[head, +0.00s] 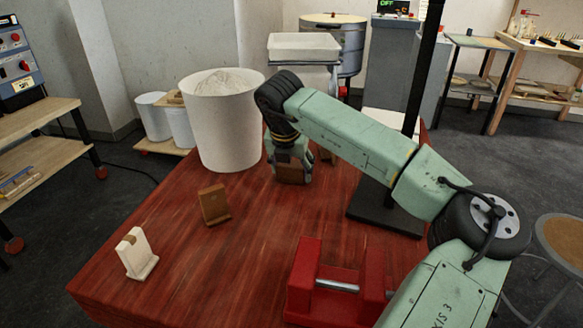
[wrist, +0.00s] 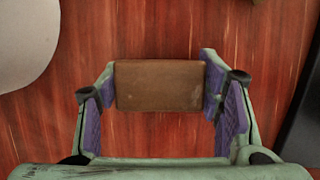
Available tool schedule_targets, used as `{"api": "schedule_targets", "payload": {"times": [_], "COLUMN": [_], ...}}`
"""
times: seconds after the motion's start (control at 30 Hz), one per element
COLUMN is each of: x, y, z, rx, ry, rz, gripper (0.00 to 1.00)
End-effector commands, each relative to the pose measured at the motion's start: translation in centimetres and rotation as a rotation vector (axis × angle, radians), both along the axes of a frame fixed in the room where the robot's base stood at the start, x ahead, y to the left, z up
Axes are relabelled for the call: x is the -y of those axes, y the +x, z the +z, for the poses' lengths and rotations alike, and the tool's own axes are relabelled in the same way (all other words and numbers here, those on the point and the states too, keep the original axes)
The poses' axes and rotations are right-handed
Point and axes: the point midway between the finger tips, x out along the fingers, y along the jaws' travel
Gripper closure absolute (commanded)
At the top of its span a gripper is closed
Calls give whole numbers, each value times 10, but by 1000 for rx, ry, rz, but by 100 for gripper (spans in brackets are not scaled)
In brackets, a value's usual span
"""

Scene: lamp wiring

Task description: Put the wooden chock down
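The wooden chock (wrist: 160,86) is a plain brown block in the wrist view. It lies between the purple-padded fingertips of my gripper (wrist: 159,82), with a fingertip against each end. In the head view the chock (head: 291,175) shows below my gripper (head: 291,163), over the far part of the red wooden table (head: 255,240). I cannot tell whether its underside touches the tabletop.
A white bin (head: 222,125) stands left of my gripper. A brown notched stand (head: 214,204) and a white one (head: 137,253) are at the left. A red vise-like block (head: 303,283) is in front. A black base plate (head: 385,212) lies right. The table's middle is clear.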

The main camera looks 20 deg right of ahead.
Motion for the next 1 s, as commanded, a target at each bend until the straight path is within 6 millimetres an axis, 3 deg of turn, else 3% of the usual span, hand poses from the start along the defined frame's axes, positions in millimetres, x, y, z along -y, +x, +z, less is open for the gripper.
{"api": "schedule_targets", "payload": {"times": [0.23,0.67,1.0], "x": [0,0,-14], "y": [0,0,-22], "z": [1,7,69], "rx": [0,1,4], "ry": [0,-1,-3], "rz": [0,0,-1], "gripper": [22,22,22]}}
